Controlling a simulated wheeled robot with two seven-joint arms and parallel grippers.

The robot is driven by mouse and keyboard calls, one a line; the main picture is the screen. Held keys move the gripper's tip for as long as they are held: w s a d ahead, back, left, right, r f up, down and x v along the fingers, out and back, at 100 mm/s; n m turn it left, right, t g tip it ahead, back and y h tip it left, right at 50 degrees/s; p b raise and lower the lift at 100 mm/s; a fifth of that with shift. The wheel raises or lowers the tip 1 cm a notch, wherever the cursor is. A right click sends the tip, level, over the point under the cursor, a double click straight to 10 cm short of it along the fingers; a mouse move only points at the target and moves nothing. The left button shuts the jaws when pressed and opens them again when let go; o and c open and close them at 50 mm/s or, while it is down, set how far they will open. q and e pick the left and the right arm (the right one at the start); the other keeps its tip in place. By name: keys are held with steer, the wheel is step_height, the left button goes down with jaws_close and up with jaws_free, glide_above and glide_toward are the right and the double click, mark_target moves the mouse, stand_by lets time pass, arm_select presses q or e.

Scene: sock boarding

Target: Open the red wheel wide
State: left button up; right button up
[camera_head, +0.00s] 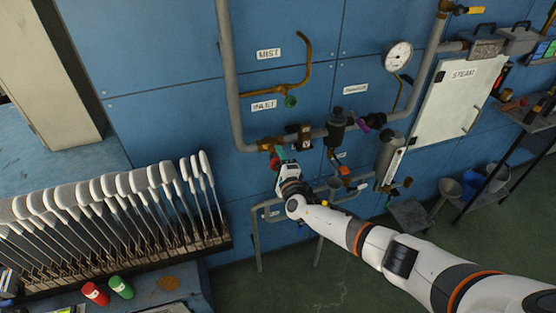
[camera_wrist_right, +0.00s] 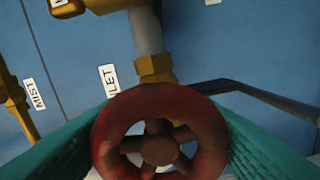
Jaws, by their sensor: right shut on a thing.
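The red wheel (camera_wrist_right: 160,150) fills the lower middle of the right wrist view, its spokes and hub facing me. It sits on a brass fitting (camera_wrist_right: 155,70) of a grey pipe. In the head view only a small red part of the wheel (camera_head: 274,162) shows, beside the gripper. My right gripper (camera_head: 281,155) is at the pipe by the INLET label. Its green fingers (camera_wrist_right: 245,145) lie on either side of the wheel and are shut on its rim. The gripper hides most of the wheel in the head view. My left gripper is not in view.
A white STEAM cabinet (camera_head: 459,98) hangs at right. A rack of white sock boards (camera_head: 110,205) stands at left.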

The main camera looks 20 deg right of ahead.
steer(key=shift+f, duration=0.15)
steer(key=o, duration=1)
steer(key=shift+s, duration=0.1)
steer(key=s, duration=1.2)
steer(key=shift+d+p, duration=0.25)
steer(key=shift+p, duration=0.05)
steer(key=shift+w, duration=0.1)
